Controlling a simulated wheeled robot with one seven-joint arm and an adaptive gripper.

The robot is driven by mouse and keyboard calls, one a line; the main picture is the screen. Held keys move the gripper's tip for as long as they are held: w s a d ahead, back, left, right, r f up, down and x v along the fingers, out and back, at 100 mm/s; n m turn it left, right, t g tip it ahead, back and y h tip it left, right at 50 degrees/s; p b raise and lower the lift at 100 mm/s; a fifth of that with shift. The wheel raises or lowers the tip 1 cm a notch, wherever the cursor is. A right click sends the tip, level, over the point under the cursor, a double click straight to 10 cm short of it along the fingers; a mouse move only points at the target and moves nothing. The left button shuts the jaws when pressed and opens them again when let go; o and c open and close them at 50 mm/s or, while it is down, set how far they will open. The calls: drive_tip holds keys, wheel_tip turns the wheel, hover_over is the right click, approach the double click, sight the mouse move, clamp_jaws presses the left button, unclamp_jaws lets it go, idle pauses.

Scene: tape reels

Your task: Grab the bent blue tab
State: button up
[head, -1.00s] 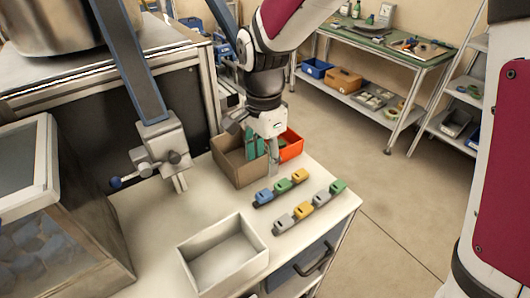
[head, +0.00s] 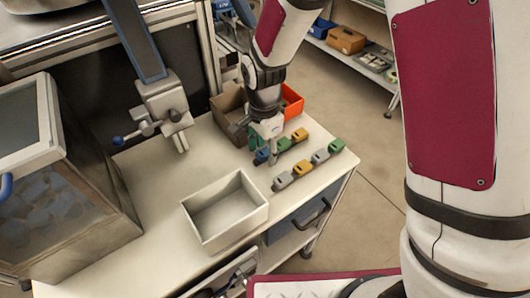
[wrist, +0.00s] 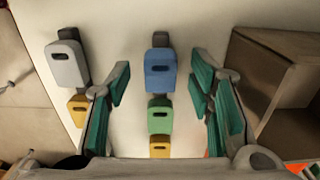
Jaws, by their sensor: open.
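The blue tab (wrist: 160,72) has a dark slot and sits at the near end of a row with a green tab (wrist: 160,117) and a yellow tab (wrist: 160,148). In the head view the blue tab (head: 262,156) is partly hidden by my gripper (head: 269,157). My gripper is open and empty above this row. In the wrist view its teal-padded fingers (wrist: 160,78) stand on either side of the row, with the blue tab centred between their tips. I cannot tell the exact height gap.
A second row of grey, yellow and green tabs (head: 303,168) lies close beside. A cardboard box (head: 228,103) and an orange bin (head: 292,104) stand behind. An empty white tray (head: 225,211) is in front. A metal fixture (head: 165,108) stands to the left.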

drive_tip(key=c, duration=0.8)
